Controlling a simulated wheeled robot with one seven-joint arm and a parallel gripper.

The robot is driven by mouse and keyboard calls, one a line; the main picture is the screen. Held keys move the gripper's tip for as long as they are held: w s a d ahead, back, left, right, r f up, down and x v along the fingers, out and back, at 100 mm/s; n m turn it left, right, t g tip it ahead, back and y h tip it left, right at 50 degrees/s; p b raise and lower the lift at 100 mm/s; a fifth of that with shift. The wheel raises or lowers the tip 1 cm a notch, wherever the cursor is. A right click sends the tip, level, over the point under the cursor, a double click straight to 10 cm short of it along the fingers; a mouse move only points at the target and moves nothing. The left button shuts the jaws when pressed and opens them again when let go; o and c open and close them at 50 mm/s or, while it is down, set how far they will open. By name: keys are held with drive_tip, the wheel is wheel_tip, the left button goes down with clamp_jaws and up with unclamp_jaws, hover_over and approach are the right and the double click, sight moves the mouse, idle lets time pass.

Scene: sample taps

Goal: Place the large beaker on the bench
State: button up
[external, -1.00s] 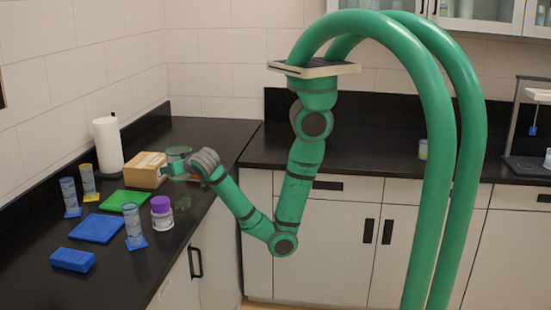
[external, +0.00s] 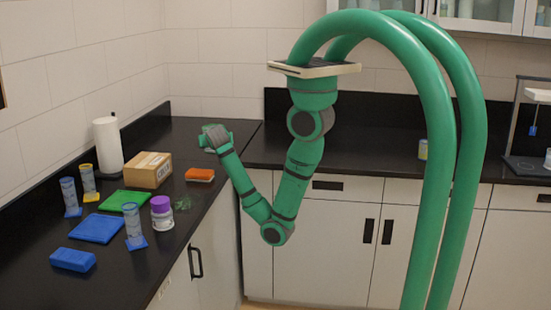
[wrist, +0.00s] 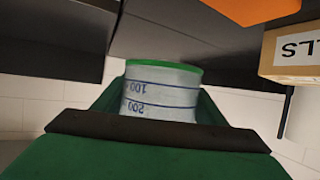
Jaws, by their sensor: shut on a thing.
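The large beaker (wrist: 165,85) is clear, with blue volume marks and a green band at its end. It fills the middle of the wrist view and looks upside down there. My gripper (wrist: 162,110) is shut on it, with green and dark gripper parts beside and below it. In the external view my gripper (external: 210,142) is over the far part of the dark bench (external: 215,180), right of the cardboard box. The beaker is hard to make out there, and whether it touches the bench cannot be told.
A cardboard box (external: 148,170) and an orange sponge (external: 200,175) lie left of and nearer than my gripper. A purple-capped jar (external: 162,212), a green mat (external: 123,201), a blue mat (external: 97,228) and several cylinders stand nearer. A faint clear thing (external: 183,204) lies beside the jar.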

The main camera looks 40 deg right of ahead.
drive_tip(key=s+d+m+g+h, duration=0.1)
drive_tip(key=d+m+g+h, duration=0.4)
drive_tip(key=d, duration=2.7)
drive_tip(key=s+d+r+m+g+h, duration=0.1)
drive_tip(key=s+d+m+g+h, duration=0.15)
drive_tip(key=s+d, duration=0.9)
drive_tip(key=s+d+r+m+g+h, duration=0.15)
drive_tip(key=s+d+m, duration=0.25)
drive_tip(key=s+d, duration=0.75)
drive_tip(key=s+d+m+g, duration=0.3)
drive_tip(key=s+d+g, duration=0.1)
drive_tip(key=s+d, duration=0.85)
hover_over(400, 155)
drive_tip(key=a, duration=0.2)
drive_tip(key=shift+y, duration=0.4)
drive_tip(key=f, duration=0.8)
drive_tip(key=shift+s+d+f, duration=0.15)
drive_tip(key=shift+s, duration=0.25)
drive_tip(key=shift+w+d+f, duration=0.15)
drive_tip(key=shift+d+f, duration=0.35)
drive_tip(key=shift+f, duration=0.1)
drive_tip(key=shift+w+d+f, duration=0.1)
drive_tip(key=shift+f, duration=1.5)
